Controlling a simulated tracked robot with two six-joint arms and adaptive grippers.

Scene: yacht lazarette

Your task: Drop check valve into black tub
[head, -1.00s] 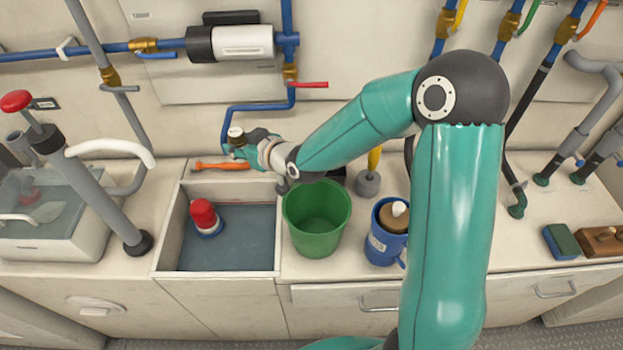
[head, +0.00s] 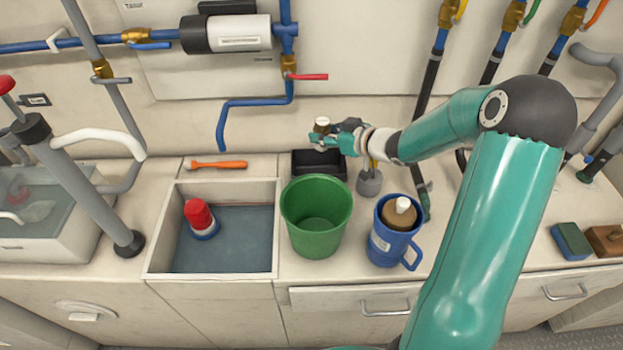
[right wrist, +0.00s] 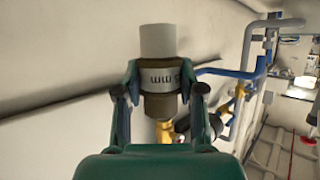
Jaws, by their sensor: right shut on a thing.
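My right gripper (head: 322,138) is shut on the check valve (head: 322,125), a small fitting with a pale top and a brown body. In the right wrist view the check valve (right wrist: 160,70) stands between the two fingers, with a grey band and a pale upper end. The black tub (head: 310,163) sits on the counter behind the green bucket, against the back wall. In the head view the gripper and valve appear over the tub, above its rim. My left gripper is not in view.
The green bucket (head: 316,222) stands just in front of the tub. A blue mug (head: 388,246) is to its right and a grey weighted base (head: 369,184) behind that. The sink basin (head: 160,232) with a red-topped item (head: 199,218) is left. An orange-handled tool (head: 217,165) lies behind it.

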